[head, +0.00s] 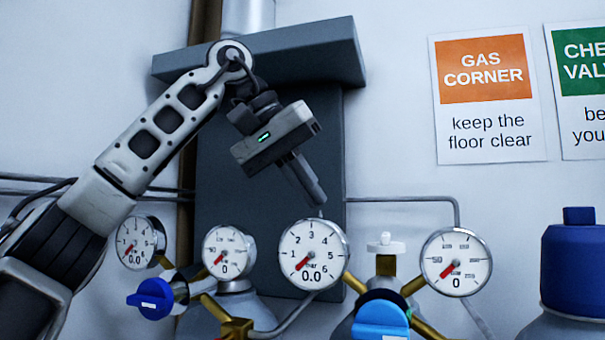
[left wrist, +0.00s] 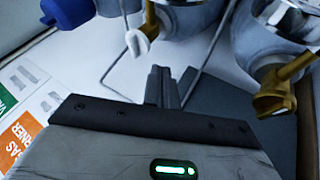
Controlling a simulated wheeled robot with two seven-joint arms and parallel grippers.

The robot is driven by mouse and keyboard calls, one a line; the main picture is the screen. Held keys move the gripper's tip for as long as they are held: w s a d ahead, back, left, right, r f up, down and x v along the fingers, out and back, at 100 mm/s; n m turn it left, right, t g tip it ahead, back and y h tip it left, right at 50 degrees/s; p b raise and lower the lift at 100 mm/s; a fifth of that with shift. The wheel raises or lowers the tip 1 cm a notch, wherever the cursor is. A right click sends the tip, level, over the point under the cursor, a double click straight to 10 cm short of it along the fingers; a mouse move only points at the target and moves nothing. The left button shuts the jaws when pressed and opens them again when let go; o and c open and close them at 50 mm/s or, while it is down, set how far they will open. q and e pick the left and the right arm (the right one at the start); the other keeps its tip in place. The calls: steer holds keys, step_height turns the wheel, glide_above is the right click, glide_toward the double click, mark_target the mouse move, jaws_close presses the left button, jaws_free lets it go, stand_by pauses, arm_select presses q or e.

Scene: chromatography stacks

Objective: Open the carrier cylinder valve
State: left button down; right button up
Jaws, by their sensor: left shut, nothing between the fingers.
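A white valve handle (head: 384,243) stands on the brass valve (head: 386,266) of the middle cylinder, between two round gauges. It also shows in the left wrist view, as a white handle (left wrist: 138,44) on brass. A second brass valve (head: 237,327) belongs to the cylinder at left; its brass (left wrist: 274,100) shows at right in the left wrist view. No label readable here tells which cylinder is the carrier one. My left gripper (head: 318,198) is shut and empty, pointing down above the middle gauge, up and left of the white handle, touching nothing. My right gripper is out of view.
A light blue regulator knob (head: 381,319) and a dark blue one (head: 151,298) stick out in front. The gauges, such as the middle one (head: 313,255), have needles near zero. A blue-capped cylinder (head: 573,265) stands at right. A thin pipe (head: 400,199) runs along the wall.

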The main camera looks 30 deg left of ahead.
mark_target(378, 244)
arm_select(q)
steer(key=shift+w+d+f+p, duration=0.15)
steer(key=shift+w+d+f, duration=0.6)
steer(key=shift+d, duration=0.25)
steer(key=shift+w+d+f+p, duration=0.1)
steer(key=shift+w+d+f, duration=0.5)
steer(key=shift+d+f, duration=0.35)
steer(key=shift+w+d+f+p, duration=0.15)
steer(key=shift+w+d+f, duration=0.55)
steer(key=shift+d, duration=0.35)
steer(key=shift+d, duration=0.1)
